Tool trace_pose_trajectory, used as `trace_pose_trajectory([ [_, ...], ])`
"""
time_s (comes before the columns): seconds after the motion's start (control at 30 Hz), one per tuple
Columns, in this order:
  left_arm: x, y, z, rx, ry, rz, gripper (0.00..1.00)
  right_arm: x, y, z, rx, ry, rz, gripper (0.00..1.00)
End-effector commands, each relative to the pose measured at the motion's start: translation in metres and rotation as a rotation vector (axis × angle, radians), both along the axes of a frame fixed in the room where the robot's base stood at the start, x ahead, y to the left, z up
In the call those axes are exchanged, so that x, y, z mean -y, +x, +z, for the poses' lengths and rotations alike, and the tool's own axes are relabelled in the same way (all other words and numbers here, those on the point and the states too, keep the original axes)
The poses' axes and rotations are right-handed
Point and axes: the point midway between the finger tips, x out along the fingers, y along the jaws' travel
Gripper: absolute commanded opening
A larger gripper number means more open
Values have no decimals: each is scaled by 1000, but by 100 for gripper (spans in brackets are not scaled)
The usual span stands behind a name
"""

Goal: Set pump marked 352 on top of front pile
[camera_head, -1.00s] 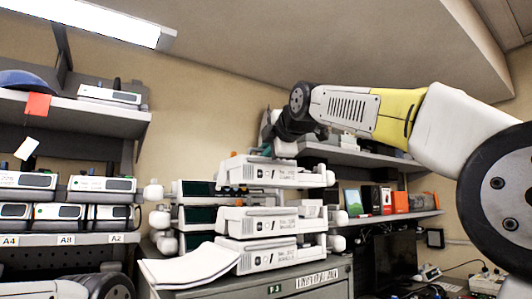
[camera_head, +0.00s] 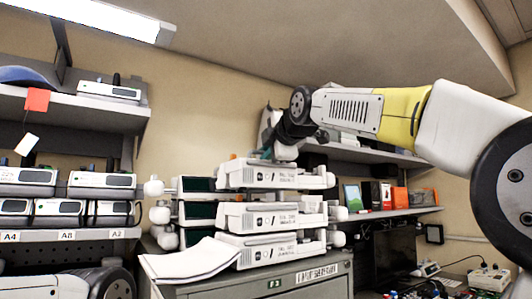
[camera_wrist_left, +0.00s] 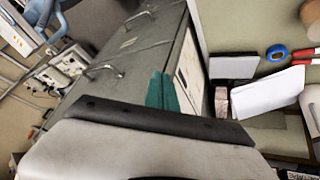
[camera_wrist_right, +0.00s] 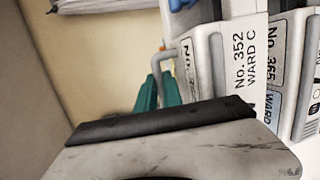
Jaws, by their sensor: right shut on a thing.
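The white pump marked 352 (camera_head: 270,177) is held up above the front pile, roughly level. Its label "No. 352 WARD C" reads clearly in the right wrist view (camera_wrist_right: 245,65). My right gripper (camera_head: 268,152) is shut on its handle (camera_wrist_right: 163,60). The front pile's top pump (camera_head: 270,217) sits below with a narrow gap; its label in the right wrist view (camera_wrist_right: 298,75) reads 365. Another pump (camera_head: 268,251) lies under it. My left gripper (camera_wrist_left: 162,90) is empty, its teal fingers together, and outside the head view.
Another pile with dark screens (camera_head: 196,213) stands just left of and behind the front pile. Papers (camera_head: 190,262) lie on the grey cabinet (camera_head: 312,287) at front left. Shelves with pumps (camera_head: 100,180) stand left; a shelf with boxes (camera_head: 400,199) is at right.

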Motion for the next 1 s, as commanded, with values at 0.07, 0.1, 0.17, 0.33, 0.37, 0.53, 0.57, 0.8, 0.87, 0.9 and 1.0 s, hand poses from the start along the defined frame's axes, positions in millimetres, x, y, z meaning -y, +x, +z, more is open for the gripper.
trace_pose_trajectory([
  [0.07,0,0,0,0,0,0,0,0,-1,4,9,3,1,0],
  [0.1,0,0,0,0,0,0,0,0,-1,4,9,3,1,0],
  [0.17,0,0,0,0,0,0,0,0,-1,4,8,2,0,0],
  [0.33,0,0,0,0,0,0,0,0,-1,2,8,2,0,0],
  [0.37,0,0,0,0,0,0,0,0,-1,1,8,2,0,0],
  [0.53,0,0,0,0,0,0,0,0,-1,-3,7,2,0,0],
  [0.57,0,0,0,0,0,0,0,0,-1,-4,8,2,0,0],
  [0.8,0,0,0,0,0,0,0,0,-1,-10,7,2,0,0],
  [0.87,0,0,0,0,0,0,0,0,-1,-11,7,2,0,0],
  [0.9,0,0,0,0,0,0,0,0,-1,-11,8,2,0,0],
  [1.0,0,0,0,0,0,0,0,0,-1,-12,8,2,0,0],
])
